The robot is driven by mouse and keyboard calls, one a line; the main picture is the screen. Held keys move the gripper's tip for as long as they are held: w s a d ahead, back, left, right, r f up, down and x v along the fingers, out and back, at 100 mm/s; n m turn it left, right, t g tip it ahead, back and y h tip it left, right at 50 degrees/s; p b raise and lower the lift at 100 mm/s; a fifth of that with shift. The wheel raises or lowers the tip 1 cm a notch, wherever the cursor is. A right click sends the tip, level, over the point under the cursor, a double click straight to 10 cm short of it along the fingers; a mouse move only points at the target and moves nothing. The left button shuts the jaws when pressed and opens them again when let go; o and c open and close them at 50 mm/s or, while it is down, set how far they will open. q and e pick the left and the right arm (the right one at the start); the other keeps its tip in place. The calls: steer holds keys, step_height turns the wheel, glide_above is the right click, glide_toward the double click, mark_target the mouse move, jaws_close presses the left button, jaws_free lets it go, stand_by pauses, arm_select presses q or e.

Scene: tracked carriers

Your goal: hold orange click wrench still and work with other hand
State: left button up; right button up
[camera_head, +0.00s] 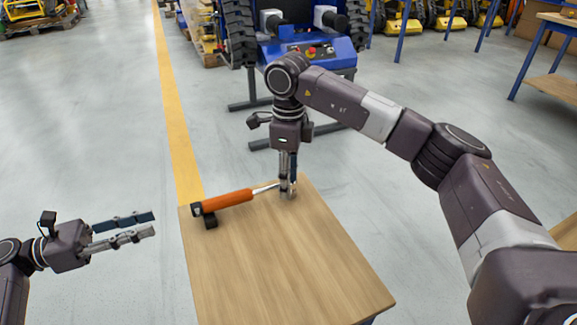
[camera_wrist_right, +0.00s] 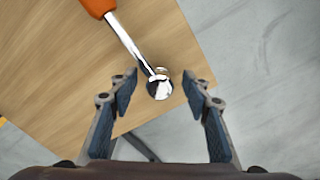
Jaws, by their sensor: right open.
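The click wrench (camera_head: 228,202) lies near the far edge of the wooden table, its orange handle to the left and its silver shaft and head to the right. A black piece sits at the handle's left end. My right gripper (camera_head: 288,194) points down over the head end. In the right wrist view, the gripper (camera_wrist_right: 158,85) is open, with the wrench's round silver head (camera_wrist_right: 159,88) between its fingers and no visible grip on it. The orange handle end (camera_wrist_right: 98,5) shows at the top there. My left gripper (camera_head: 154,224) is open and empty, left of the table.
The wooden table (camera_head: 290,265) is otherwise bare. A blue tracked carrier (camera_head: 310,48) with black tracks stands behind it. A yellow floor line (camera_head: 175,110) runs behind the table. Grey floor is open at left. A workbench (camera_head: 555,85) stands at the right.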

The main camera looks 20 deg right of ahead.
steer(key=shift+f, duration=0.95)
steer(key=shift+c, duration=0.3)
jaws_close()
arm_select(q)
steer(key=shift+d+r+g, duration=0.3)
steer(key=s+d+r+m+t+y, duration=0.3)
steer(key=d+r+t+y, duration=0.2)
steer(key=d+r+y, duration=0.65)
steer(key=shift+w+a+f+y, duration=0.15)
steer(key=shift+w+f+y, duration=0.3)
steer(key=shift+f, duration=1.25)
steer(key=shift+w+a+f+y, duration=0.15)
steer(key=shift+w+f+y, duration=0.25)
steer(key=shift+f, duration=1.25)
steer(key=shift+w+a+f+y, duration=0.2)
steer(key=shift+f+y, duration=0.4)
steer(key=shift+f, duration=1.1)
